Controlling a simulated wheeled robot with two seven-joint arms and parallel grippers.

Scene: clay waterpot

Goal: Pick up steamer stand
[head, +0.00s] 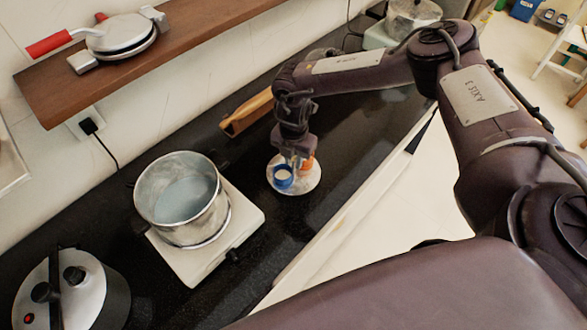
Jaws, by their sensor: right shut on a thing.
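A pale, round, plate-like thing, which I take for the steamer stand (311,184), is at the middle of the dark counter. A blue round piece (282,177) and an orange piece (308,164) show on its upper side. My right gripper (292,162) points down over its middle and is shut on it. The fingertips are small and partly hidden, so the exact grip point is unclear. I cannot tell whether the stand touches the counter. My left gripper is not in view.
A metal pot of water (183,200) stands on a white cooktop (235,245) left of the stand. A lidded metal cooker (88,290) is at lower left. A wooden piece (246,111) lies behind. A wooden shelf (130,70) holds a red-handled pan (120,36).

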